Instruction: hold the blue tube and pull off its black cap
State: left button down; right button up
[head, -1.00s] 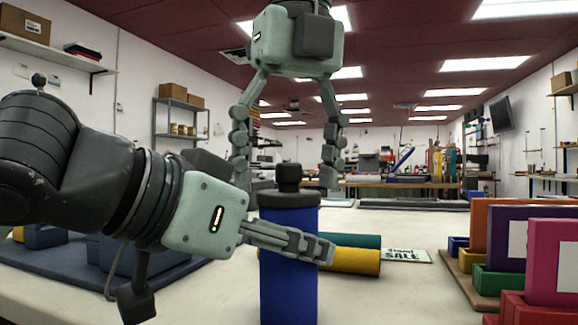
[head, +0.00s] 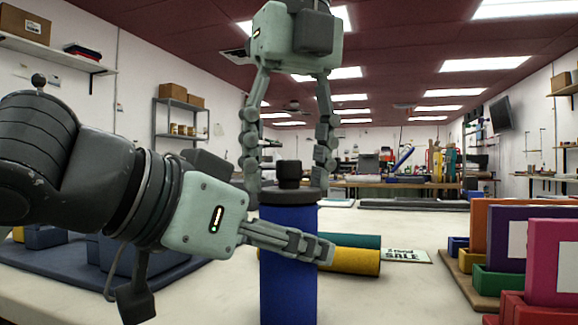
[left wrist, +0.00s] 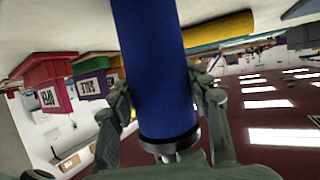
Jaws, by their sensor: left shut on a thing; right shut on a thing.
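The blue tube (head: 288,285) stands upright in the middle of the head view, with its black cap (head: 288,194) on top. My left gripper (head: 312,250) reaches in from the left and is shut on the tube's body below the cap; one finger crosses the front. My right gripper (head: 286,190) points down from above and is shut on the cap, with one finger on each side. The cap sits against the tube's top with no visible gap. The left wrist view is upside down and shows the tube (left wrist: 155,60) close up between gripper fingers.
Yellow and green rolls (head: 350,261) lie on the white table behind the tube, near a sale sign (head: 404,256). Colored boxes (head: 551,262) stand at the right. A blue tray (head: 165,276) lies at the left behind my left arm.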

jog(key=shift+r, duration=0.95)
jog(key=shift+r, duration=2)
pick_arm(q)
jog(key=c, duration=0.6)
grip_release()
jog(key=shift+c, duration=0.2)
jog(key=v, duration=1.2)
